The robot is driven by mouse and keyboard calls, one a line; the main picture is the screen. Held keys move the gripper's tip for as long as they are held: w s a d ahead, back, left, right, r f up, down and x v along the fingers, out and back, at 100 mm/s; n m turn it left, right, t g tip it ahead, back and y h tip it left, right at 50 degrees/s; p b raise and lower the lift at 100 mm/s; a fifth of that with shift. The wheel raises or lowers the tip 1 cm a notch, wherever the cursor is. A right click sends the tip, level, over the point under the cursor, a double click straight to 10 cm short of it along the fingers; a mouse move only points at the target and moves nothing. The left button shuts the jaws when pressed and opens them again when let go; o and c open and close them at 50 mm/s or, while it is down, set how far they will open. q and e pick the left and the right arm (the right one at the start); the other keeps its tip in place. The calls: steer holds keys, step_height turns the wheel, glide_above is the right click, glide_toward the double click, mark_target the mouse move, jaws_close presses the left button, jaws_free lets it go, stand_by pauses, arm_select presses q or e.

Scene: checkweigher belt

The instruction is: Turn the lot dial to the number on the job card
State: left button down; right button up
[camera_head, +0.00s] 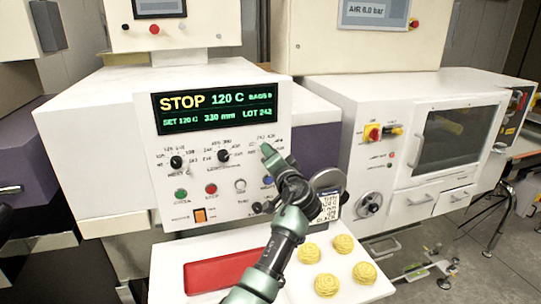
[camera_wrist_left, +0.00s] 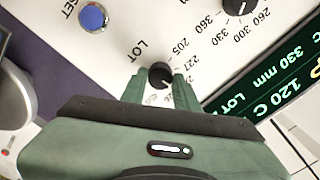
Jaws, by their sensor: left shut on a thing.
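My left gripper (camera_head: 268,152) reaches the upper right of the white control panel (camera_head: 150,190). In the left wrist view its green fingers (camera_wrist_left: 160,88) are shut on the black lot dial (camera_wrist_left: 160,73), one on each side. The lot dial is hidden behind the gripper in the head view. Beside it the wrist view shows the word LOT and numbers such as 205 and 227; others are covered. The display (camera_head: 215,106) reads STOP, 120 C, 330 mm and LOT 242. A white printed card (camera_head: 327,207) stands right of my wrist; its small text is hard to read.
Other black knobs (camera_head: 176,162) and coloured buttons (camera_head: 211,189) sit on the panel. A blue button (camera_wrist_left: 93,17) is near the dial. Below, a white shelf (camera_head: 165,270) holds a red pad (camera_head: 215,272) and several yellow round pieces (camera_head: 326,285). A white cabinet (camera_head: 400,130) stands right.

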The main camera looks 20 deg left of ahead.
arm_select(q)
steer(key=m+p, duration=0.1)
steer(key=m, duration=0.4)
steer(key=shift+r+m+p, duration=0.15)
steer(key=shift+m+p, duration=0.2)
steer(key=shift+m, duration=0.05)
stand_by(0.4)
steer(key=c, duration=1.2)
jaws_free()
steer(key=shift+o, duration=0.7)
steer(key=shift+w, duration=0.1)
steer(key=shift+f, duration=0.2)
